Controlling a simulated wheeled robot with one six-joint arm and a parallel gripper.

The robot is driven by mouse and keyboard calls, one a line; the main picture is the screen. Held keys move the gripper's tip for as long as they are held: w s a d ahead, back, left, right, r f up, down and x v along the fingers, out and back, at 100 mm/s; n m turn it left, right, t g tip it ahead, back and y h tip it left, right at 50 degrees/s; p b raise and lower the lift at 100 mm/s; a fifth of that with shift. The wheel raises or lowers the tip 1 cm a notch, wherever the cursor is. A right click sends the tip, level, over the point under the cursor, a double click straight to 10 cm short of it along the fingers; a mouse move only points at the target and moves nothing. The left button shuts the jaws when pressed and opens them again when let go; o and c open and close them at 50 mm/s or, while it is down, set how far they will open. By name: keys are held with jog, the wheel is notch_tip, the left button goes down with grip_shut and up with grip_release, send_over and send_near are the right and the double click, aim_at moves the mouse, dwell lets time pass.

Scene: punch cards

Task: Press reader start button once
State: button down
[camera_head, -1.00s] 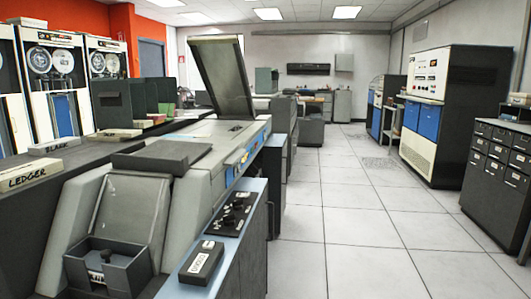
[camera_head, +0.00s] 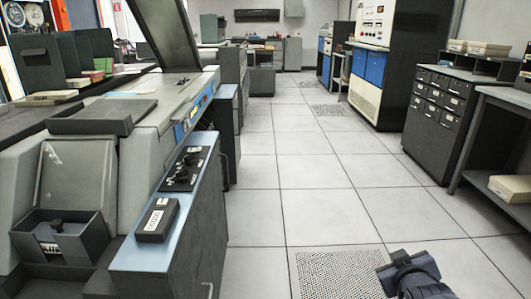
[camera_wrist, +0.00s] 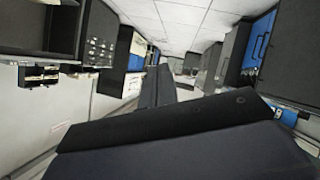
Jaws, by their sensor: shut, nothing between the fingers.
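The grey reader machine (camera_head: 85,160) stands at the left in the head view, with a raised dark lid (camera_head: 160,35) and a card hopper (camera_head: 65,238) at its front. A strip of small coloured buttons (camera_head: 193,112) runs along its right edge. A black panel with knobs (camera_head: 182,170) lies on the blue ledge beside it. I cannot tell which control is the start button. My gripper (camera_head: 392,262) is shut and empty at the lower right, above the floor, well apart from the machine. In the wrist view dark parts of my gripper fill the lower middle.
A black box with a white label (camera_head: 157,220) sits on the ledge front. A drawer cabinet (camera_head: 445,120) and a table holding a box (camera_head: 512,188) stand at the right. A blue-and-white cabinet (camera_head: 372,70) is behind. The tiled aisle (camera_head: 290,180) between is clear.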

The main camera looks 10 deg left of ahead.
jog(key=w+r+n+t+y+p, duration=0.1)
jog(key=w+r+n+t+y, duration=0.3)
jog(key=w+r, duration=0.4)
jog(key=w+n+t, duration=0.1)
jog(key=w+n, duration=0.1)
jog(key=w, duration=0.2)
jog(key=shift+a+r+n+t, duration=0.2)
jog(key=shift+r+n+t, duration=0.1)
jog(key=shift+r+t, duration=0.1)
jog(key=shift+s, duration=0.1)
